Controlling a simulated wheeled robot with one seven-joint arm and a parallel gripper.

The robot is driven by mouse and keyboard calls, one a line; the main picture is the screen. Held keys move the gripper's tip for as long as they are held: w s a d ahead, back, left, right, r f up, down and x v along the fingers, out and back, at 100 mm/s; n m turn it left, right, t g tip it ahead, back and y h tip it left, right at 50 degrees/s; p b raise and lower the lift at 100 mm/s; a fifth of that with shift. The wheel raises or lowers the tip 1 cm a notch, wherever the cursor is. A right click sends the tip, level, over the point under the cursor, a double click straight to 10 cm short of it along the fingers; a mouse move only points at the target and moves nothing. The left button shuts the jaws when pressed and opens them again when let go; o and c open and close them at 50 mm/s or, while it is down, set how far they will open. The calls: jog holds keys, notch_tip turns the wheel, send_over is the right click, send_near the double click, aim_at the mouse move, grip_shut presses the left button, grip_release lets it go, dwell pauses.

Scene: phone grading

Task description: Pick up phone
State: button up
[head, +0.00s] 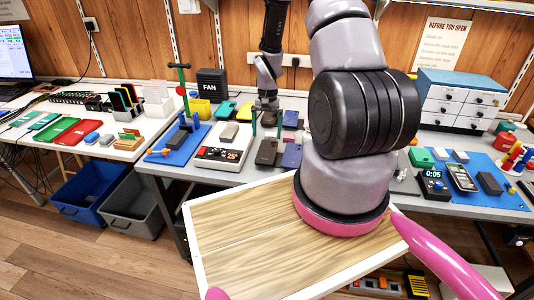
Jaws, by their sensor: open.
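My gripper (267,119) hangs pointing down over the middle of the grey bench, small and partly blurred against the clutter. It looks open, with nothing seen between its fingers. Below and in front of it a dark phone (267,151) lies on the bench. A dark blue phone (292,156) lies just right of that one. Another dark phone (290,118) lies behind, right of the gripper. Which phone is meant cannot be told. Contact between gripper and any phone cannot be made out.
A white device with dark panel (222,156) and a blue mat (180,147) with tools lie left. A black FAN box (212,84) stands behind. Right are a drawer cabinet (461,101) and a timer (433,184). My arm hides part of the bench.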

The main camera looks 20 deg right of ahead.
aim_at(267, 151)
jog(key=f, duration=0.6)
jog(key=shift+s+f, duration=0.3)
jog(key=shift+s, duration=0.05)
jog(key=c, duration=1.2)
jog(key=shift+c, duration=0.2)
jog(key=shift+r, duration=0.15)
